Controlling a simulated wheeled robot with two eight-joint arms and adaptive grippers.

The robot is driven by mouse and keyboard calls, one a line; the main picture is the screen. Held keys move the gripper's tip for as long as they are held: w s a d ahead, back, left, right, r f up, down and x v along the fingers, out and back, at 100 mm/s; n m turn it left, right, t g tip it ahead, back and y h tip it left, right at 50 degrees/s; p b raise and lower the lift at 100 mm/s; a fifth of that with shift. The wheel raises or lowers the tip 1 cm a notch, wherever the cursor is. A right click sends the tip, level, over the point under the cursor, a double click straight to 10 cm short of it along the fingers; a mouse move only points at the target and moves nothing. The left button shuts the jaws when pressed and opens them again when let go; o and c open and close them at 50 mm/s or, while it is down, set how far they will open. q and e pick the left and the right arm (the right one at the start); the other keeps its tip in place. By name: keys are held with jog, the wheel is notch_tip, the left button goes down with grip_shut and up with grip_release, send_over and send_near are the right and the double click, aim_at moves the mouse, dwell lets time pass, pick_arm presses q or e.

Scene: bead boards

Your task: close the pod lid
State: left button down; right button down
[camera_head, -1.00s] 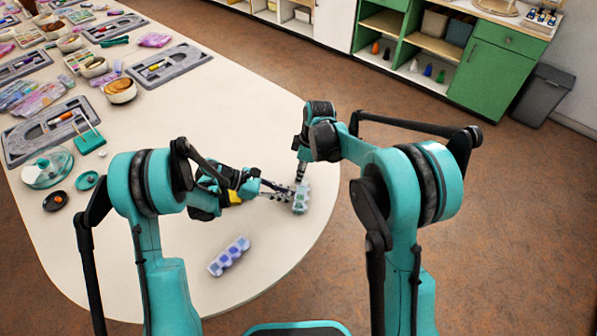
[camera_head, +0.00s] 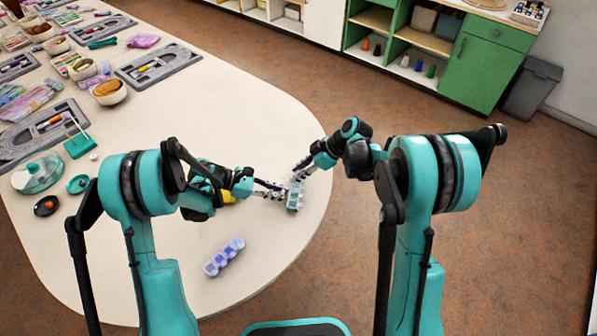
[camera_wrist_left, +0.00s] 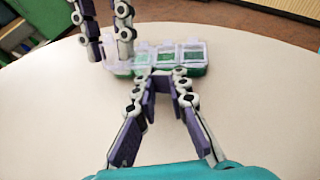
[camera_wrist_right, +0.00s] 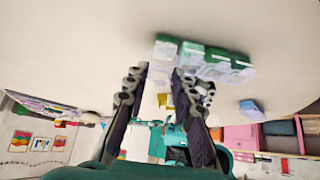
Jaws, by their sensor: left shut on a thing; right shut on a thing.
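A green pod box (camera_head: 294,197) with a row of clear lids lies near the table's rounded end; it shows in the left wrist view (camera_wrist_left: 184,70) and right wrist view (camera_wrist_right: 214,60). My left gripper (camera_head: 284,191) is shut on the box's long side, its fingertips (camera_wrist_left: 160,82) against the wall. My right gripper (camera_head: 299,173) is at the box's far end, its fingers (camera_wrist_right: 160,78) around a clear lid (camera_wrist_right: 160,70) of the end compartment. How far that lid stands open is unclear, as the fingers partly hide it.
A purple-blue pod box (camera_head: 224,257) lies on the table nearer to me, clear of both grippers. Trays, bowls and a clear round container (camera_head: 38,173) stand to the left. The white table (camera_head: 200,285) is bare around the green box.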

jog(key=c, duration=1.2)
grip_release()
jog(key=v, duration=1.2)
jog(key=shift+w, duration=0.1)
